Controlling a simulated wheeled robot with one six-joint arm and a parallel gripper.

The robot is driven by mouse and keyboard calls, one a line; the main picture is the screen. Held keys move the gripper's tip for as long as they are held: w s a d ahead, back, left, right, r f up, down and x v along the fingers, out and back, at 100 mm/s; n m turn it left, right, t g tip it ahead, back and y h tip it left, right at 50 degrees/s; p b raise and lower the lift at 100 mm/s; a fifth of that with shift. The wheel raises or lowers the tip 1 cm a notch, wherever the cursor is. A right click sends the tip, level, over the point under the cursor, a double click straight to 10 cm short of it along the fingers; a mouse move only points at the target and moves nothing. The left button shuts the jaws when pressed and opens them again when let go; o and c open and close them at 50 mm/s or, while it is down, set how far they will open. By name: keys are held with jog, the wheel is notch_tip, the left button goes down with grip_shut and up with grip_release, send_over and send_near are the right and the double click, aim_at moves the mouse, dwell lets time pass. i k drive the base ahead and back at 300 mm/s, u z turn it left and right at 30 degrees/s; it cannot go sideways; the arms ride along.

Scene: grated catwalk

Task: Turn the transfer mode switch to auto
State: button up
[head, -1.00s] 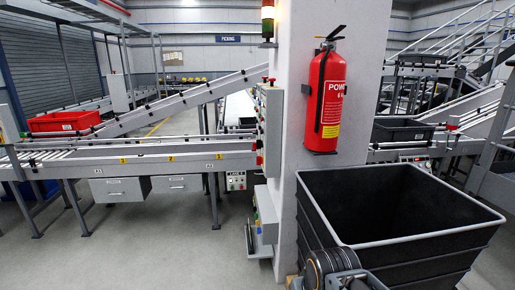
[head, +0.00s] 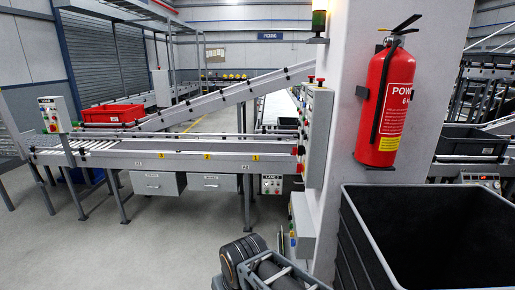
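I cannot pick out a switch marked transfer mode. Several panels with controls show in the head view. A grey control box (head: 55,114) with small buttons stands on a post at the conveyor's left end. A small box marked LANE (head: 271,184) hangs under the conveyor's right end. A tall grey panel (head: 316,135) is fixed to the white pillar, with red, yellow and green knobs seen edge-on. A lower grey box (head: 303,224) is below it. Their labels and switch positions are too small or too oblique to read. Parts of my arm show at the bottom centre; my gripper is not in view.
A black bin (head: 430,240) fills the lower right, beside the pillar. A red fire extinguisher (head: 389,100) hangs on the pillar. A roller conveyor (head: 165,158) crosses the left, with a red tote (head: 115,114) behind it. The grey floor (head: 130,250) at front left is clear.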

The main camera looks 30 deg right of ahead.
aim_at(301, 149)
jog(key=u, duration=0.35)
jog(key=i, duration=1.9)
jog(key=z, duration=1.15)
jog(key=i, duration=0.8)
jog(key=z, duration=0.8)
